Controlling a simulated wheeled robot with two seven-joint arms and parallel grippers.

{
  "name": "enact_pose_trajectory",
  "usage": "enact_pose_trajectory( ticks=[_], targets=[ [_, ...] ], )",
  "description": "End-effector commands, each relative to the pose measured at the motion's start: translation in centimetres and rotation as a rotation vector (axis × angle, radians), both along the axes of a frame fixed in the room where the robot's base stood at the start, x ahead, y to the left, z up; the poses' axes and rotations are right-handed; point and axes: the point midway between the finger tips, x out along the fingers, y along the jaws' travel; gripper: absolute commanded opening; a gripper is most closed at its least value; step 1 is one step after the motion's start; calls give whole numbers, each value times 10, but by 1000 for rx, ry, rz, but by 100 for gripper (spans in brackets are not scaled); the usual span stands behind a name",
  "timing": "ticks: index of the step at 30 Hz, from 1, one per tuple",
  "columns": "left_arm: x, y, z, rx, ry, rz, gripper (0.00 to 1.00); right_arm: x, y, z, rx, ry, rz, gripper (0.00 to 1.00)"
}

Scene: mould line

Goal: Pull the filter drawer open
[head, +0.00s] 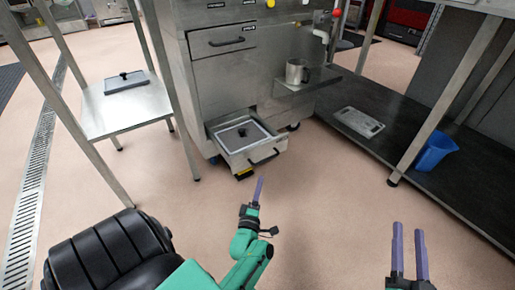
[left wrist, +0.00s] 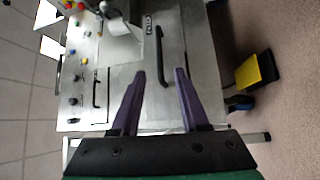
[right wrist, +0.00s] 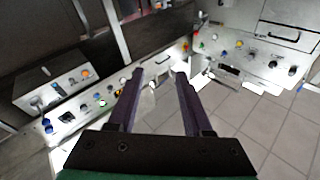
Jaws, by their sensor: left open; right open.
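The filter drawer (head: 222,144) is low on the steel fryer cabinet and stands out from its front. A grey framed pan with a dark knob (head: 241,131) sits in it. Its black bar handle (head: 263,157) is on the front face. My left gripper (head: 260,181) is in front of and below the handle, apart from it; only one finger shows clearly in the head view. In the left wrist view its fingers (left wrist: 157,78) are open and empty, with the handle (left wrist: 161,55) ahead between and beyond the tips. My right gripper (head: 409,228) is open and empty, far to the right.
A yellow pedal (head: 244,173) lies below the drawer. A steel side table (head: 125,108) stands left of the cabinet. A metal jug (head: 296,71) is on the cabinet's side shelf. A dark low shelf with a blue bin (head: 435,152) is at right.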

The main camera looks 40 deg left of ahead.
Motion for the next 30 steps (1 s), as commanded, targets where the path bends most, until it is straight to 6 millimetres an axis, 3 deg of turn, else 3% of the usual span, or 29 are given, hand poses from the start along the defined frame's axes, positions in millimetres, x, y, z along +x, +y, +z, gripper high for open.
enact_pose_trajectory(
  ticks=[3,9,26,29,30],
  targets=[
    [-11,-6,-1,-1,2,-1,45,-11,3,-33,-15,101,15,50],
    [-21,-11,-3,0,1,0,45,-26,6,-66,-30,200,29,50],
    [-22,-12,-3,0,0,0,45,-28,6,-71,-32,212,31,50],
    [-19,-21,6,63,47,-53,45,-31,6,-72,-40,239,36,50],
    [-15,-33,15,135,100,-115,45,-36,7,-74,-47,269,42,50]
  ],
)
